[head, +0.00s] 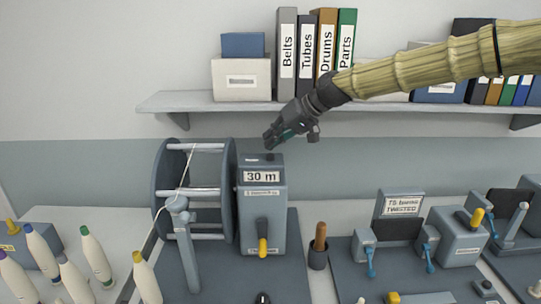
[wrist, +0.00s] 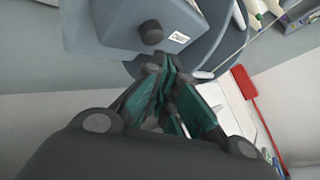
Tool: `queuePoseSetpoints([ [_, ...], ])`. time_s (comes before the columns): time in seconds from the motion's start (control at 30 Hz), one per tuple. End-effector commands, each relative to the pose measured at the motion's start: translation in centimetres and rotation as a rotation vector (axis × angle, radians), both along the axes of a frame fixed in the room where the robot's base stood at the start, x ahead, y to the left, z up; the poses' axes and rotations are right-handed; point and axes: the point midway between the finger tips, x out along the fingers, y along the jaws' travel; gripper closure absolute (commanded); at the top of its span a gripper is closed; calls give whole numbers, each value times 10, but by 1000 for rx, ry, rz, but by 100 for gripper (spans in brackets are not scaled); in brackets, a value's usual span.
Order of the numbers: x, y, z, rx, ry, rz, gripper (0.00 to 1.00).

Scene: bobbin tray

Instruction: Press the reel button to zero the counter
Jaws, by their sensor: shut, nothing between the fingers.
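The grey-blue counter box (head: 262,215) stands on the bench beside the reel (head: 167,185). Its display reads 30 m. A small dark button (head: 270,155) sits on top of the box. In the wrist view the button (wrist: 151,33) is a round dark knob on the box top (wrist: 105,22), beside a small white label (wrist: 180,38) too blurred to read surely. My gripper (head: 270,138) is shut and empty, just above the box top. In the wrist view the closed fingertips (wrist: 165,66) lie just below the button in the picture; a gap seems to separate them.
A shelf (head: 210,101) with binders and boxes runs behind my arm. A yellow-handled crank (head: 263,246) is on the box front. Bobbins (head: 97,260) stand at left; a wooden-handled tool (head: 320,238) stands in a cup at right. Twist-tester devices (head: 460,240) are further right.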

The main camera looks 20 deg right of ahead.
Motion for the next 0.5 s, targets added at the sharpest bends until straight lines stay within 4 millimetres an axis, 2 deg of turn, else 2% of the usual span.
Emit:
queuePoseSetpoints([
  [0.5, 0, 1, -8, 0, 0, 0, 100],
])
